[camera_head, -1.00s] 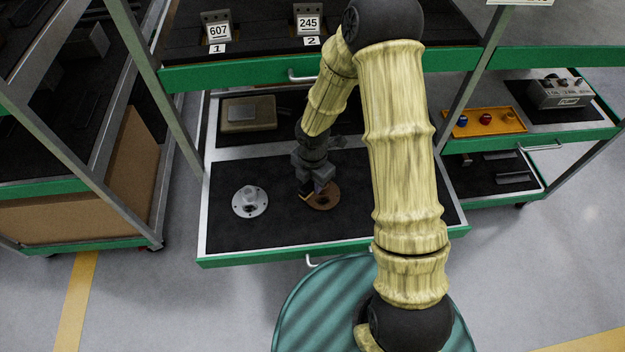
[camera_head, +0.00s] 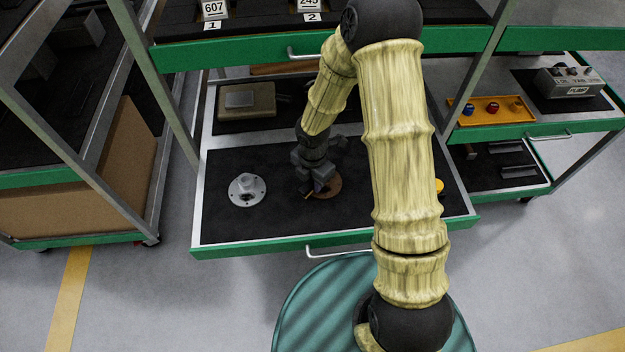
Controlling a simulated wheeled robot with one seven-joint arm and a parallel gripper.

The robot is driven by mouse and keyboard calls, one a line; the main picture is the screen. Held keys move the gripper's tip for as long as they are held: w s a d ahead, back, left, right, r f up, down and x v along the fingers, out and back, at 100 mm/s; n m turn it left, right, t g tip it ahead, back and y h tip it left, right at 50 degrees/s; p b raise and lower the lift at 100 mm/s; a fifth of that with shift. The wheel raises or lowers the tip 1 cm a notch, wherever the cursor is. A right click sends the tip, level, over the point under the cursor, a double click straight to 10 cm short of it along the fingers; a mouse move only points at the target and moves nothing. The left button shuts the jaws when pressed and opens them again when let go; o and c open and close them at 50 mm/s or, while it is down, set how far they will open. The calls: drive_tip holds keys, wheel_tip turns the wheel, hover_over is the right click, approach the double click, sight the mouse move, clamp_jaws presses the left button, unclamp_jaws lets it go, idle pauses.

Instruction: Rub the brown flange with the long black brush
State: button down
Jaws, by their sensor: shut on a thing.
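The brown flange (camera_head: 332,187) lies flat on the dark mat of the pulled-out drawer, partly covered by my gripper. My gripper (camera_head: 314,188) points down over the flange's left side, shut on a small dark thing with a brownish lower edge, likely the long black brush. Most of the brush is hidden by the gripper. Its lower end is at or just above the flange; I cannot tell whether they touch.
A grey metal flange (camera_head: 247,190) sits left on the same drawer (camera_head: 230,247). A tan box (camera_head: 246,101) lies behind. A yellow tray (camera_head: 492,109) with small knobs and a grey control box (camera_head: 572,84) are at right. A yellow thing (camera_head: 439,186) shows partly behind my arm.

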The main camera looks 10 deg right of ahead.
drive_tip(key=shift+s+d+f, duration=0.1)
drive_tip(key=shift+d+f, duration=0.1)
drive_tip(key=shift+f, duration=0.1)
drive_tip(key=shift+d+f, duration=0.1)
drive_tip(key=shift+d, duration=0.1)
drive_tip(key=shift+s+d+p, duration=0.2)
drive_tip(key=shift+d+p, duration=0.1)
drive_tip(key=shift+d, duration=0.6)
drive_tip(key=shift+w+d, duration=0.1)
drive_tip(key=shift+d, duration=0.55)
drive_tip(key=shift+w+d+r+p, duration=0.1)
drive_tip(key=shift+d+r+p, duration=0.1)
drive_tip(key=shift+d+p, duration=1.1)
drive_tip(key=shift+d+b, duration=0.25)
drive_tip(key=shift+b, duration=0.1)
